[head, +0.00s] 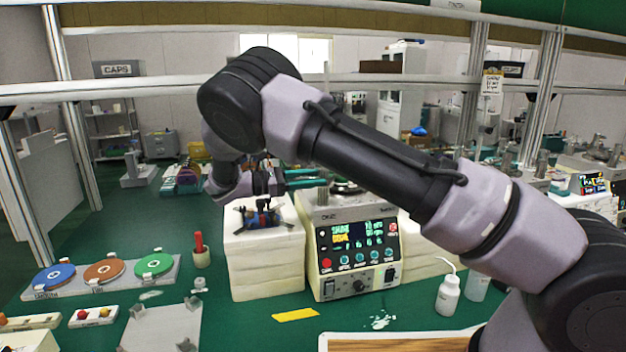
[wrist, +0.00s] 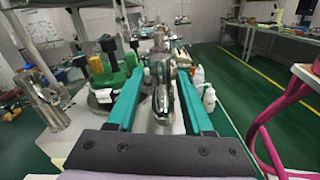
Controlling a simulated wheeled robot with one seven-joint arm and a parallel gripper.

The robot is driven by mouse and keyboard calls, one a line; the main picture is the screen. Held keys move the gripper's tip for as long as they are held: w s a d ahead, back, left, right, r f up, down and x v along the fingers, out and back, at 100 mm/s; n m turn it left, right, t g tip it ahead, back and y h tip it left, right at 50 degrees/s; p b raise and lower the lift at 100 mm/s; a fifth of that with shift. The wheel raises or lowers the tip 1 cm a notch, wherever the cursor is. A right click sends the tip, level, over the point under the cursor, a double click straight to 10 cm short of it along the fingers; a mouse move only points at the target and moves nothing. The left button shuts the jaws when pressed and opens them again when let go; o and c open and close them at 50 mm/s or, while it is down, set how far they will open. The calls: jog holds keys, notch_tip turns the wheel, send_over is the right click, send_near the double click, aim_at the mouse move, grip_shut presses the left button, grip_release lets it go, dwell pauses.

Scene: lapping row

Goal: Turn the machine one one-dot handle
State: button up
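Machine one appears to be the cream lapping machine (head: 333,255) with a lit control panel, in the middle of the head view. My gripper (head: 322,178) is at the machine's top, its teal fingers pointing right. In the wrist view my gripper (wrist: 159,72) has its fingers apart, one on each side of a shiny metal post-like part (wrist: 160,98). Gaps show between this part and both fingers. I cannot tell whether it is the one-dot handle; no dot mark is readable. My arm hides part of the machine's top and right side.
A cream block (head: 265,262) with a small dark fixture stands left of the machine. White bottles (head: 448,296) stand at the right. A tray of blue, brown and green discs (head: 170,274) lies at the left. Another metal cylinder (wrist: 46,103) stands left of my fingers in the wrist view.

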jog(key=shift+a, duration=0.1)
jog(key=v, duration=1)
jog(key=shift+a, duration=0.25)
jog(key=shift+s, duration=0.15)
